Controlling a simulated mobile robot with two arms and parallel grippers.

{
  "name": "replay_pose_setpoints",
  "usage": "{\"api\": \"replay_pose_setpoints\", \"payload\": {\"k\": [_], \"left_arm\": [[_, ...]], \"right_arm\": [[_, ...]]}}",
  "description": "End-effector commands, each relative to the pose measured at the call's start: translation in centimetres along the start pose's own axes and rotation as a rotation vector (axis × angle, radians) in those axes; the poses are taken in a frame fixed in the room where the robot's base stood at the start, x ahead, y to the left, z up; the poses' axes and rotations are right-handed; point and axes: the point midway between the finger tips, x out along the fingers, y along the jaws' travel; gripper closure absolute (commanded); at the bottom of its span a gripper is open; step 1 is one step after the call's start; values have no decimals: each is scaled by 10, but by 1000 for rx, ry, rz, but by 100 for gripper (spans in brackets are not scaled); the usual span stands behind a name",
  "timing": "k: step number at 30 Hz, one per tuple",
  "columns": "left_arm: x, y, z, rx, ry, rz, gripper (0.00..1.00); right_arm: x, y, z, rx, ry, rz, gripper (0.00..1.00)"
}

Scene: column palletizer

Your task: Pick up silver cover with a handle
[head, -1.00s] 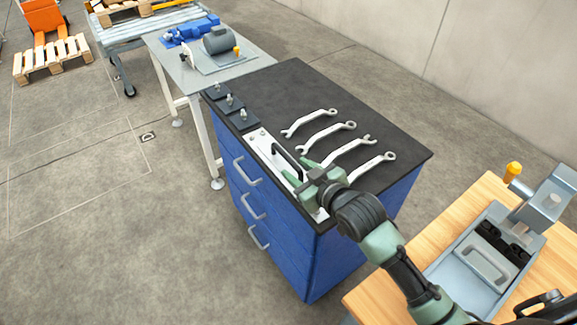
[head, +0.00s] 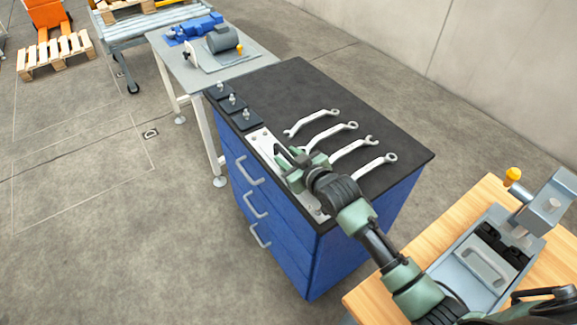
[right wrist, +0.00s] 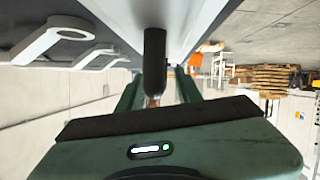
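The silver cover (head: 262,142) is a long flat plate along the left edge of the blue cabinet's black top. Its raised black handle (head: 281,153) shows just beyond my right gripper (head: 303,163), which hides the middle of the plate. In the right wrist view, the dark handle (right wrist: 155,62) runs between the two green fingers of the right gripper (right wrist: 158,92). Gaps show on both sides of the handle, so the gripper is open around it. The cover (right wrist: 185,25) looks pale there. My left gripper is not in view.
Several wrenches (head: 328,135) lie on the black top, right of the cover. Small dark blocks with knobs (head: 232,102) stand at its far left. A wooden table (head: 385,285) with a grey machine (head: 485,262) is at the right. A grey table (head: 190,70) stands behind.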

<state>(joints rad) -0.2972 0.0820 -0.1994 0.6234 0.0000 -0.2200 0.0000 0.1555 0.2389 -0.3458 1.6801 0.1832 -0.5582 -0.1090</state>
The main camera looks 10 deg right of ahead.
Motion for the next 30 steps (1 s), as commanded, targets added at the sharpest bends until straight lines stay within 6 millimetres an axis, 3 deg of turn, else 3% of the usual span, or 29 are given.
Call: {"api": "replay_pose_setpoints", "payload": {"k": [1, 3, 30], "left_arm": [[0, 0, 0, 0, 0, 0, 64], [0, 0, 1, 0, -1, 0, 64], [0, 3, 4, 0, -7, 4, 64]], "right_arm": [[0, 0, 0, 0, 0, 0, 83], [0, 0, 0, 0, -1, 0, 100], [0, 0, 1, 0, -3, 0, 100]]}}
